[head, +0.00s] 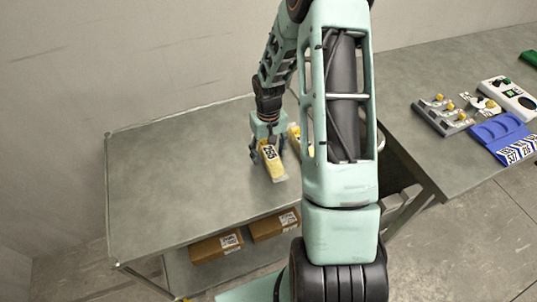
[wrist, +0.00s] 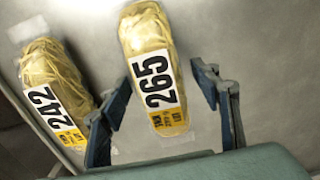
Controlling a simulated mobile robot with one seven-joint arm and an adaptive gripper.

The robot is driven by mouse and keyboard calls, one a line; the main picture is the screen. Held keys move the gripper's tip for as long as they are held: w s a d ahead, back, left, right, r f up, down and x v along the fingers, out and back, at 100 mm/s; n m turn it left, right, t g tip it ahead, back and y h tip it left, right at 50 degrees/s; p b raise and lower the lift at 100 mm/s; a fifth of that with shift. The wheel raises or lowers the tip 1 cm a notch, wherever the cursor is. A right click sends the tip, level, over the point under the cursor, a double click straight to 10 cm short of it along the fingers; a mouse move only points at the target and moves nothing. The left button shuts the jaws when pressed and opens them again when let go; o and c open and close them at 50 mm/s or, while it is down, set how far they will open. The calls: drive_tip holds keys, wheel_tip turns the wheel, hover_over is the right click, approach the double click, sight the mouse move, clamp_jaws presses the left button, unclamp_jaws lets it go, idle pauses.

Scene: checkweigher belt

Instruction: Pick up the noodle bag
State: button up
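Two yellow noodle bags lie side by side on the grey table. The one labelled 265 (wrist: 151,50) lies between the fingers of my gripper (wrist: 163,90) in the wrist view, with a gap on each side. It also shows under my gripper (head: 267,155) in the head view as a yellow bag (head: 271,159). The other bag, labelled 242 (wrist: 54,90), lies just left of the left finger in the wrist view. In the head view that second bag (head: 293,136) is partly hidden behind my arm. My gripper is open.
The table (head: 180,190) is bare to the left of the bags. Two brown boxes (head: 216,247) sit on the shelf below. A second table (head: 420,70) at the right holds a blue tray (head: 500,137), a white control box (head: 508,98) and grey parts with yellow knobs (head: 441,116).

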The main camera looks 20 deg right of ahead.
drive_tip(key=c, duration=1.3)
drive_tip(key=shift+o, duration=0.2)
